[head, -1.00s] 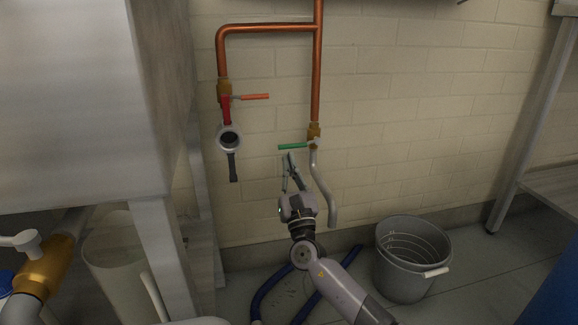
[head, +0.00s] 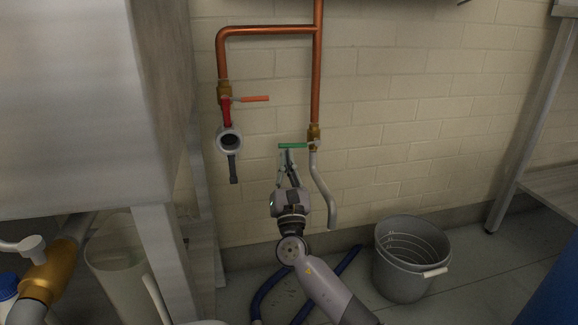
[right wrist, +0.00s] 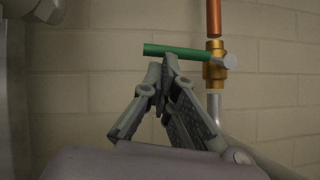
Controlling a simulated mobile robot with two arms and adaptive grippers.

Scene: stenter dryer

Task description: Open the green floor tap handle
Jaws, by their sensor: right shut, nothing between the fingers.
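The green tap handle (head: 292,146) points left, about level, from the brass valve (head: 314,133) on the right copper pipe. It also shows in the right wrist view (right wrist: 178,51), with the brass valve (right wrist: 217,66) at its right end. My right gripper (head: 288,153) is just below the handle, its fingers pointing up. In the right wrist view the fingertips (right wrist: 163,65) are together, shut and empty, close under the middle of the handle. I cannot tell whether they touch it. My left gripper is not in view.
An orange handle (head: 254,98) on another valve sticks out to the left of the green one. A grey curved spout (head: 322,190) hangs below the green tap. A grey bucket (head: 405,262) stands on the floor at right. Blue hose (head: 268,290) lies on the floor.

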